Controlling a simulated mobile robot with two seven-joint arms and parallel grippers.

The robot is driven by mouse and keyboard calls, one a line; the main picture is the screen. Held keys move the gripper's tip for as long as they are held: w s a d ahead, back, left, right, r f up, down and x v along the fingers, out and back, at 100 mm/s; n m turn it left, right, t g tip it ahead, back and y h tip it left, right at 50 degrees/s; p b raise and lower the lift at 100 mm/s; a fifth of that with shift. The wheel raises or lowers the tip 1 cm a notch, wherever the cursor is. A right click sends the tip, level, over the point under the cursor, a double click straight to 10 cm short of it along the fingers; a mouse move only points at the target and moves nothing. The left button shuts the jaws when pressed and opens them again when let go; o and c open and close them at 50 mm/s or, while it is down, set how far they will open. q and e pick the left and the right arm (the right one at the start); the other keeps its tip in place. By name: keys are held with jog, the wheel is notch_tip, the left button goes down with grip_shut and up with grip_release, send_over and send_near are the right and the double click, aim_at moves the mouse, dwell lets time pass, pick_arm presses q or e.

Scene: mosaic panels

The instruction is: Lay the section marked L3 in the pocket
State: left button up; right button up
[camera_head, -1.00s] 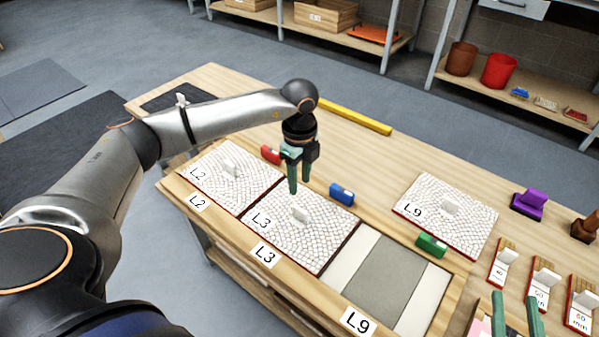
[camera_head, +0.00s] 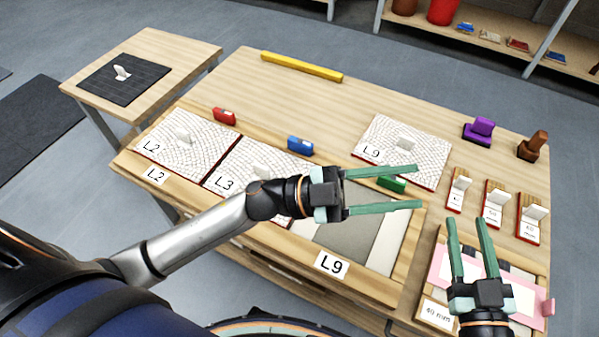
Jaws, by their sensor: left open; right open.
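The section marked L3 (camera_head: 235,164), a white mosaic panel with an upright grip tab, lies in the middle place of the wooden frame, partly hidden by my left arm. The section marked L2 (camera_head: 190,152) lies left of it. The section marked L9 (camera_head: 420,136) lies on the table behind the frame. The right pocket, with its L9 label (camera_head: 331,264), is empty and shows a grey floor (camera_head: 350,238) between pale strips. My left gripper (camera_head: 418,188) is open and empty above this pocket. My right gripper (camera_head: 467,222) is open and empty over the pink-edged board (camera_head: 522,298).
Red (camera_head: 224,116), blue (camera_head: 300,146) and green (camera_head: 391,184) blocks stand along the frame's back edge. A yellow bar (camera_head: 302,67), a purple tool (camera_head: 478,131) and a brown tool (camera_head: 532,146) lie farther back. A side table (camera_head: 150,50) holds a dark mat (camera_head: 125,80).

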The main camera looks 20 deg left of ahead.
pick_arm(q)
jog(key=w+a+f+n+t+y, duration=0.1)
jog(key=a+f+n+t+y, duration=0.3)
jog(key=a+n+y, duration=0.3)
jog(key=a+f+n+t+y, duration=0.4)
jog(key=a+n+t+y, duration=0.3)
jog(key=a+n+y, duration=0.1)
jog(key=shift+w+a+n+y, duration=0.25)
jog(key=shift+w+n+y, duration=0.2)
jog(key=shift+n, duration=0.25)
jog(key=shift+p, duration=0.35)
pick_arm(e)
jog(key=shift+r, duration=0.15)
pick_arm(q)
jog(key=s+a+f+n+g+y+p, duration=0.2)
jog(key=s+g+p, duration=0.6)
jog(key=p, duration=1.4)
jog(key=shift+s+a+f+n+y, duration=0.15)
jog(key=shift+s+f+n+y, duration=0.35)
jog(key=shift+s+f+y, duration=0.35)
pick_arm(e)
jog(key=s+d+f+m+g+h, duration=0.2)
jog(key=s+f+m+g+h, duration=0.1)
jog(key=s+g, duration=0.5)
jog(key=shift+s+d+f, duration=0.2)
jog(key=shift+s+f, duration=0.25)
jog(key=shift+s, duration=0.2)
pick_arm(q)
jog(key=shift+w+f, duration=0.1)
jog(key=shift+w, duration=0.05)
